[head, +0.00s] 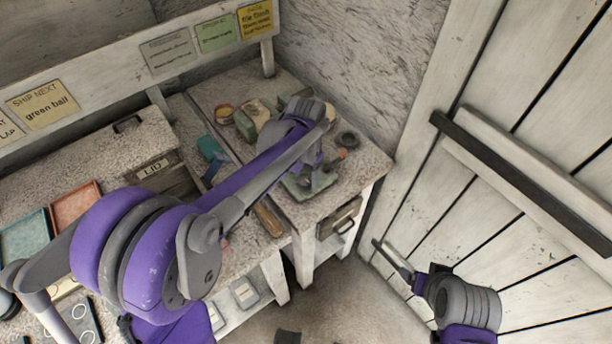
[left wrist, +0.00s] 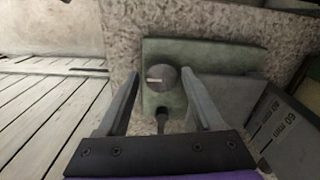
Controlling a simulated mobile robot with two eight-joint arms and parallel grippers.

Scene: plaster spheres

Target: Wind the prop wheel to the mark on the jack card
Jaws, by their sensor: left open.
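In the left wrist view a round dark grey wheel (left wrist: 162,78) with a white pointer line sits on a green plate (left wrist: 205,53). It lies between the fingertips of my left gripper (left wrist: 160,82), which is open and does not visibly grip it. In the head view my left gripper (head: 316,180) is over the right bench's front corner, above a green base (head: 300,190); the arm largely hides the wheel there. A yellow-orange card (head: 255,20) hangs at the rail's right end; its small text is hard to read. My right gripper (head: 395,262) is low before the plank door; its jaws are unclear.
A dark scale reading 60 mm and 80 mm (left wrist: 280,130) stands right of the wheel. A green card (head: 216,34), a grey card (head: 167,50) and a "SHIP NEXT green ball" card (head: 43,102) hang on the rail.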

